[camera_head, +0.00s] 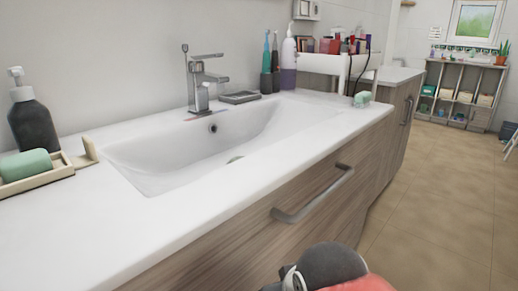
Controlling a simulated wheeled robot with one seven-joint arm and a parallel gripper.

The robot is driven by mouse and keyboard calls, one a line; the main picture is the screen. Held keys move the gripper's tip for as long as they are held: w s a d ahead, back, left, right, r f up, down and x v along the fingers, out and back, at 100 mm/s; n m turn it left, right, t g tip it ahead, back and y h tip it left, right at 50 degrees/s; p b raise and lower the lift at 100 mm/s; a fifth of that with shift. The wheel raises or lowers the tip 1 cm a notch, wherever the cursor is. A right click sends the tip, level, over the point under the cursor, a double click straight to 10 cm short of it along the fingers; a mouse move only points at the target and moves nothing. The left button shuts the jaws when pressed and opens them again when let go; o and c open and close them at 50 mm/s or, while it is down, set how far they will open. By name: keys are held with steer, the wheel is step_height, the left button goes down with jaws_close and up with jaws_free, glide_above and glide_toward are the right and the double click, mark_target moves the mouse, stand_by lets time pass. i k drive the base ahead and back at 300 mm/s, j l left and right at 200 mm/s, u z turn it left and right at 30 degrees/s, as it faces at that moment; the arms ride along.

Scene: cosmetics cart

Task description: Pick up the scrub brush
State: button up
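A small green-topped, pale-sided object (362,99), which looks like the scrub brush, lies on the white counter (330,146) near its right end, close to the front edge. It is small in view, so its bristles are not clear. My gripper's fingers are not in view. Only a dark grey and red rounded part, which appears to be my arm, shows at the bottom, in front of the cabinet and well apart from the brush.
The sink basin (200,150) and tap (203,83) fill the counter's middle. A dark soap bottle (33,122) and green soap (27,165) stand at left. A white cosmetics cart (318,63) is behind the brush. A drawer handle (313,196) sticks out; floor at right is clear.

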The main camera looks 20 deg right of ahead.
mark_target(362, 99)
steer(key=i+l+u, duration=0.1)
steer(key=l, duration=0.7)
steer(key=l+u, duration=0.1)
steer(key=l, duration=0.7)
steer(key=i, duration=0.05)
